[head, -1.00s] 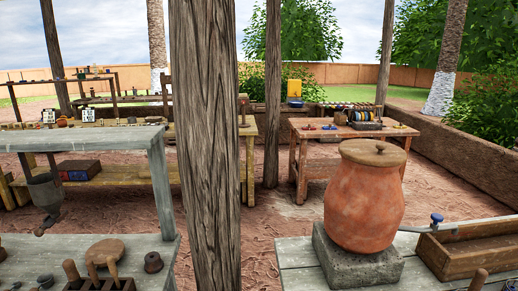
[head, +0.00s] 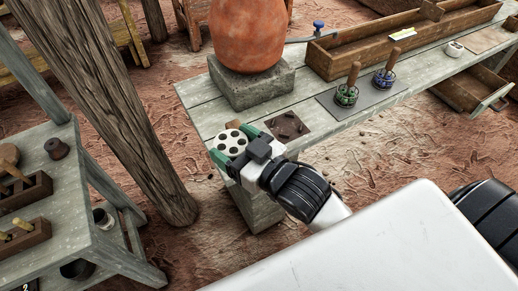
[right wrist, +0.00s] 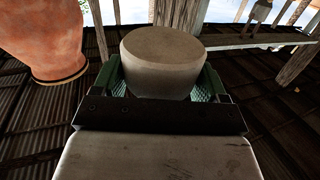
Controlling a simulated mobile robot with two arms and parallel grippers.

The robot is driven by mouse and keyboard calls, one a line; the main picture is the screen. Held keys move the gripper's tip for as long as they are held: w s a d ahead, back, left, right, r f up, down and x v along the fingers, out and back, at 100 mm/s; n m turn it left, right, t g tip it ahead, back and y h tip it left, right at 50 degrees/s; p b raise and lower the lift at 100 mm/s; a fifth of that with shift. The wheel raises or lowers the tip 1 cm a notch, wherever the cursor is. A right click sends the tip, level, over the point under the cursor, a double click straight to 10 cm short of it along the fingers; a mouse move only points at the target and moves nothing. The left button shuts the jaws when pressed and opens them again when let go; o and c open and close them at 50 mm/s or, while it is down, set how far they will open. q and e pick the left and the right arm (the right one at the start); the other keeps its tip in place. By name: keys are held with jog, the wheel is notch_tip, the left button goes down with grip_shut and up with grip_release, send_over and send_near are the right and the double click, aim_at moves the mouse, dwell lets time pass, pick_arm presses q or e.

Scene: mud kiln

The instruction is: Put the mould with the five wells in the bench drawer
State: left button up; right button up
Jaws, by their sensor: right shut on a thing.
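A pale round mould (head: 232,139) with several dark wells in its face is held between the green-padded fingers of my right gripper (head: 234,144). It is just off the near left end of the grey bench, apart from the bench top. In the right wrist view the mould (right wrist: 163,65) shows as a plain rounded body between the fingers, its wells hidden. The bench drawer (head: 468,92) stands pulled out under the bench at the right, with a metal handle, and the part of its inside that shows looks empty. My left gripper is not in view.
On the bench are a clay jar (head: 248,32) on a stone block (head: 250,83), a dark plate (head: 287,127) with small knobs, a mat (head: 372,98) with two wooden-handled wire tools, and a long wooden trough (head: 330,61). A wooden post (head: 130,120) stands left of my right gripper.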

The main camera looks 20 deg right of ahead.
jog(key=w+a+r+n+g+y, duration=0.2)
jog(key=a+r+n+y, duration=0.1)
jog(key=a+r+y, duration=0.15)
jog(key=w+a+f+n+g+y, duration=0.3)
jog(key=a+f+n+g+y, duration=0.1)
jog(key=a+f+n+g, duration=0.1)
jog(key=shift+w+f+g, duration=0.15)
jog(key=shift+w+g, duration=0.2)
jog(key=shift+g, duration=0.25)
jog(key=shift+s+d+n+g+y, duration=0.15)
jog(key=shift+d+n+g+y, duration=0.3)
jog(key=shift+n+g, duration=0.5)
jog(key=shift+s+d+n+g+y, duration=0.25)
jog(key=shift+d+n+g, duration=0.35)
jog(key=shift+g, duration=0.65)
jog(key=shift+s+d+n+g+y, duration=0.1)
jog(key=shift+d+n+g+y, duration=0.35)
jog(key=shift+n+g, duration=0.5)
